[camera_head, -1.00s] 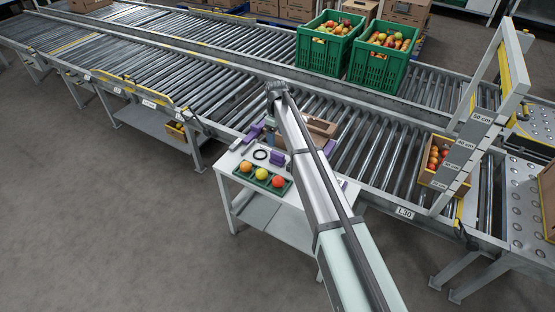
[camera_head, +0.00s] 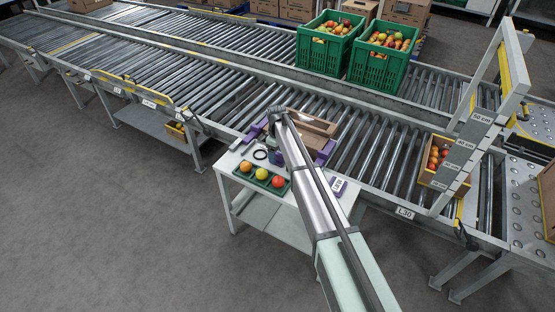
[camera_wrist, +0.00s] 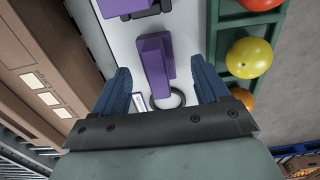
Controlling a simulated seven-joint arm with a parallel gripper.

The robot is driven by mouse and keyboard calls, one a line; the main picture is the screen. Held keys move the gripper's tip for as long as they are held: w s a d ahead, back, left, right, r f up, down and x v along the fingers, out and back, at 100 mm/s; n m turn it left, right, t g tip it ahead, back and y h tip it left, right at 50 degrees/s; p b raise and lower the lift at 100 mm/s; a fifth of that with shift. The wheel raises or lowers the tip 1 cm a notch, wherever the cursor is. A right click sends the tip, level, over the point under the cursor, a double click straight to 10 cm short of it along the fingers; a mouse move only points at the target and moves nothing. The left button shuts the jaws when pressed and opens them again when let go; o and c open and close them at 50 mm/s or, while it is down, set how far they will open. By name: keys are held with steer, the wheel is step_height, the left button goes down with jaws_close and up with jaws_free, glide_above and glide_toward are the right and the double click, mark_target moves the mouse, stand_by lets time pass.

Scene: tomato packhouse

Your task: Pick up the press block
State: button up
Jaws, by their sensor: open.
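A purple block (camera_wrist: 155,65), the likely press block, lies on the white table top in the wrist view. It has a raised narrower part along it. My gripper (camera_wrist: 160,72) is open, with one blue finger on each side of the block and a gap showing on both sides. I cannot tell how far above the table the fingertips are. In the head view my arm hides the block and most of the gripper.
A green tray (camera_head: 249,180) with several round fruits lies right of the block in the wrist view. A cardboard box (camera_wrist: 45,75) is at left. A black ring (camera_head: 260,155) lies on the table. Another purple piece (camera_wrist: 130,8) is close by. A roller conveyor (camera_head: 370,150) runs behind.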

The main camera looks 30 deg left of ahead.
mark_target(278, 153)
step_height(278, 153, down, 3)
steer(key=shift+w+f, duration=0.15)
steer(key=shift+f, duration=0.05)
steer(key=c, duration=1.2)
steer(key=shift+r, duration=0.2)
step_height(278, 153, up, 10)
steer(key=shift+f, duration=0.1)
